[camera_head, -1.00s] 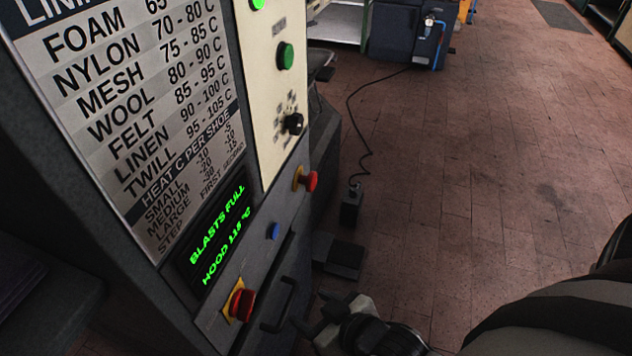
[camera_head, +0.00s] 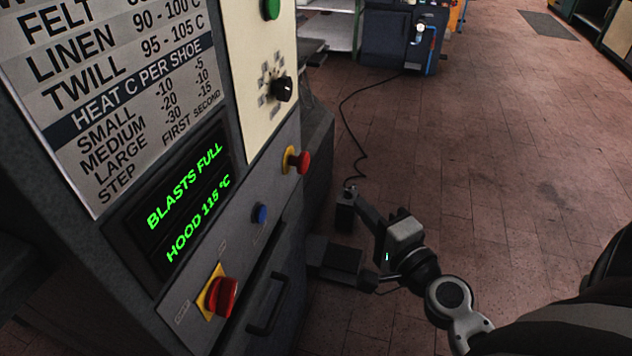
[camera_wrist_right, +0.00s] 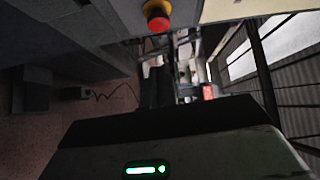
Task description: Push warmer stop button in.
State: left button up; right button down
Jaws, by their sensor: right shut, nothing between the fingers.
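The nearer one (camera_head: 221,296) sits on a yellow square plate at the lower left of the panel. The farther one (camera_head: 303,161) has a yellow collar and sits at the panel's right end. I cannot read which is the warmer's. My right gripper (camera_head: 359,200) is shut and empty, to the right of the panel and apart from both buttons. In the right wrist view, a red button (camera_wrist_right: 157,24) with a yellow collar shows at the top, beyond the dark fingers (camera_wrist_right: 157,84). My left gripper is out of view.
A blue button (camera_head: 260,214) lies between the red ones. A green display (camera_head: 190,200) reads "BLASTS FULL, HOOD 115 °C". A black knob (camera_head: 282,89) is above, and a drawer handle (camera_head: 268,305) below. The brick floor (camera_head: 500,170) at right is open.

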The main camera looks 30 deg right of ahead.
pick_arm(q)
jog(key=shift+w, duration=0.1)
pick_arm(e)
jog(key=shift+d+r+m, duration=0.1)
jog(key=shift+d+m, duration=0.3)
jog(key=shift+m, duration=0.1)
jog(key=p, duration=0.4)
send_near(309, 160)
jog(key=w+d, duration=0.2)
jog(key=d, duration=0.1)
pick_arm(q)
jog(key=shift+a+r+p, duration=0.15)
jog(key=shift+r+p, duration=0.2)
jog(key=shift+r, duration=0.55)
pick_arm(e)
jog(key=shift+w+a, duration=0.65)
jog(key=shift+w, duration=0.35)
jog(key=shift+w+a, duration=0.7)
jog(key=shift+w, duration=0.3)
